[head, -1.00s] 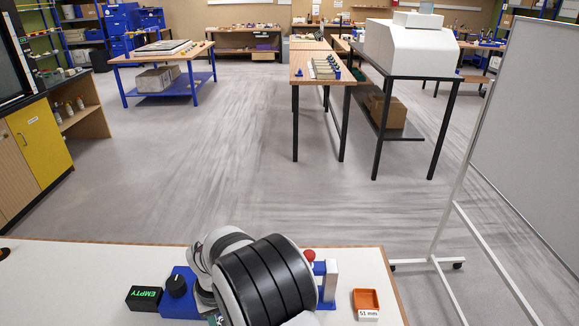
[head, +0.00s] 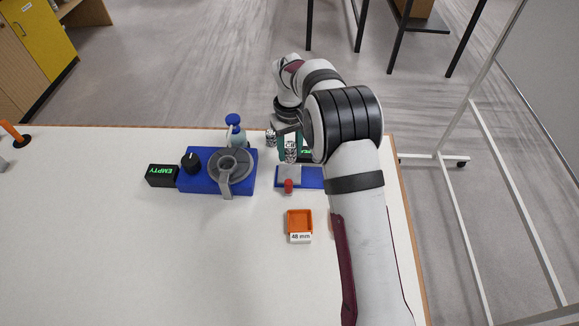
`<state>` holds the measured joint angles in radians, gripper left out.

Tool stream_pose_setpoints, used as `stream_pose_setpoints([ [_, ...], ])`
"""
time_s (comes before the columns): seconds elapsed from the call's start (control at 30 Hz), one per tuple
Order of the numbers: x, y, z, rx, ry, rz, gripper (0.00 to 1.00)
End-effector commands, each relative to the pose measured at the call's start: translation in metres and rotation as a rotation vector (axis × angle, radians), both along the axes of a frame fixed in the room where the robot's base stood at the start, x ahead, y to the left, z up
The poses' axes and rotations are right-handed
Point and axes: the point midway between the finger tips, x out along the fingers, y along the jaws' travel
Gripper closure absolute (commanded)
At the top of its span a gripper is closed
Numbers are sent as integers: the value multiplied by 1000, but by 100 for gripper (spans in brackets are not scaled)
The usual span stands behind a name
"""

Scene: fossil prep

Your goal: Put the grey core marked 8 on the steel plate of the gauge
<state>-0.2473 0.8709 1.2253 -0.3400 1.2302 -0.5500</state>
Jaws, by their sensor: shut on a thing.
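In the head view my gripper (head: 291,147), with dark green fingers, is shut on a small speckled grey core (head: 291,155). The core is upright and appears just behind or above the steel plate (head: 289,172) of the gauge. I cannot tell whether it touches the plate. The number on the core is too small to read. The gauge (head: 313,178) has a blue base and a red knob (head: 288,185) at its front. My arm hides its right side and most of its green-lit display.
Another speckled core (head: 271,137) stands behind left of the gripper. To the left are a blue device with a grey bowl (head: 230,163), an EMPTY display (head: 162,176) and a blue-topped bottle (head: 234,130). An orange tray marked 48 mm (head: 300,222) lies in front.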

Motion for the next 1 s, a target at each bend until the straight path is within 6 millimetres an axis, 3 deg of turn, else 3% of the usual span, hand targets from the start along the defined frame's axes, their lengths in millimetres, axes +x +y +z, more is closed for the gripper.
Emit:
stream_pose_setpoints([
  [0.33,-1,1,-58,0,1,-1,100],
  [0.63,0,1,-62,1,-2,0,100],
  [0.67,0,1,-62,1,-2,0,57],
  [0.7,0,1,-62,1,-3,0,49],
  [0.83,0,1,-62,1,-2,0,28],
  [1.0,0,1,-62,1,-2,0,28],
])
